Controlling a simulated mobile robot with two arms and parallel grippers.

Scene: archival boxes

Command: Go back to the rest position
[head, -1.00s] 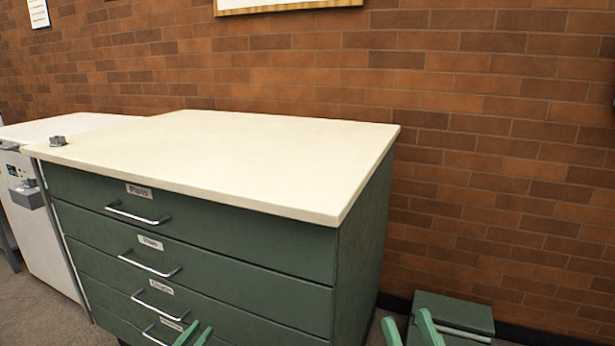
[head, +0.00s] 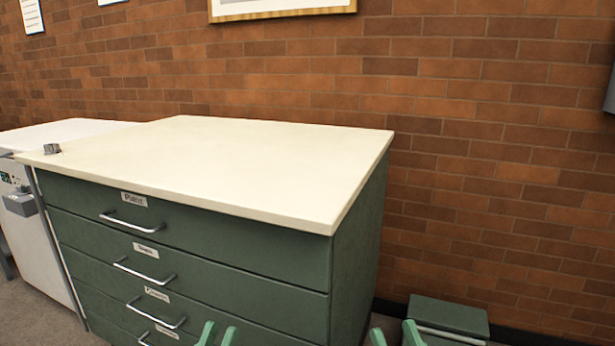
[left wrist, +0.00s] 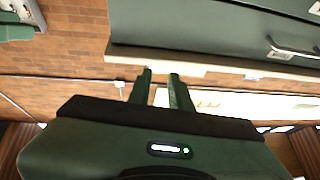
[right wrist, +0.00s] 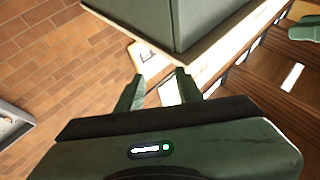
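My left gripper (head: 218,334) shows at the bottom edge of the head view, in front of the green drawer cabinet (head: 190,240). Its two green fingers are apart with nothing between them, as the left wrist view (left wrist: 160,73) also shows. My right gripper (head: 395,335) is at the bottom edge, right of the cabinet. The cabinet's drawers look closed, with labels and metal handles.
A white unit (head: 25,225) stands at left. A low green box (head: 448,317) is on the floor at right, by the brick wall (head: 480,170).

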